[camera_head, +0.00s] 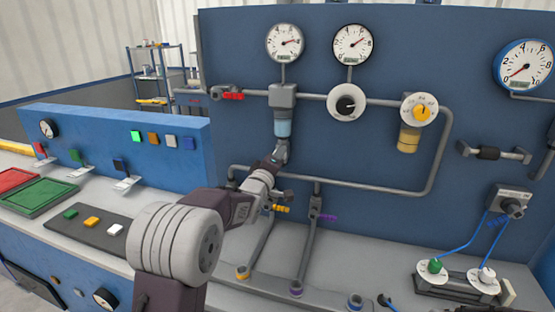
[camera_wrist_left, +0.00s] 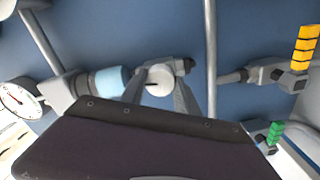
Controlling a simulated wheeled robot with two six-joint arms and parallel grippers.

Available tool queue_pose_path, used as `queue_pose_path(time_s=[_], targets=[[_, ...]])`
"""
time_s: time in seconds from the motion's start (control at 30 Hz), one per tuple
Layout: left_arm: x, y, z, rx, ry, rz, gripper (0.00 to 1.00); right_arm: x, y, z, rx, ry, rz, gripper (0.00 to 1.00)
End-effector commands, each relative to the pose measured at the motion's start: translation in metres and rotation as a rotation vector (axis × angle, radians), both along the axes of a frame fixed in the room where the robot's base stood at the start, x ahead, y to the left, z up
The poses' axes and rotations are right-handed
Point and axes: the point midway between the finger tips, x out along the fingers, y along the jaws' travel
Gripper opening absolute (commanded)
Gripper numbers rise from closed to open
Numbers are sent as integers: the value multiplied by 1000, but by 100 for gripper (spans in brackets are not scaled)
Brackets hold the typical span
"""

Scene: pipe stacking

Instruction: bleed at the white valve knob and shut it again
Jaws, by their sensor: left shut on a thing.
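The white valve knob (camera_wrist_left: 158,81) shows in the left wrist view as a small round white piece with a dark slot, just below the light-blue bowl of the filter unit. My left gripper (camera_wrist_left: 160,88) has one finger on each side of the knob and is shut on it. In the head view my left gripper (camera_head: 276,161) reaches up to the wall panel, under the light-blue bowl (camera_head: 283,128). There the gripper hides most of the knob. My right gripper is not in view.
Round gauges (camera_head: 285,42) sit above on the blue panel. A red-handled valve (camera_head: 232,96) is up left, and a yellow-knobbed dial (camera_head: 421,111) is to the right. Grey pipes with yellow and purple handles (camera_head: 325,218) run close below my gripper.

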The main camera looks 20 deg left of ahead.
Motion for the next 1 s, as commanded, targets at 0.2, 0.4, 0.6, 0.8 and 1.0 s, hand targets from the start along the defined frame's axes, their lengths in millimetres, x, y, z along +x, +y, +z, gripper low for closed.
queue_pose_path(time_s=[0.2, 0.4, 0.6, 0.8, 1.0], targets=[[0, 0, -1, -115, 7, 0, 0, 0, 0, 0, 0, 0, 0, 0], [0, 0, -2, -177, 9, 0, 0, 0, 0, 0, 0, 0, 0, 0], [0, 0, -2, -201, 10, 0, 0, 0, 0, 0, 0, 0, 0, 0], [0, 0, -2, -205, 11, 1, 0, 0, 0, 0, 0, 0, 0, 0], [0, 0, -2, -205, 11, 1, 42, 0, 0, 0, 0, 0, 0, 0]])
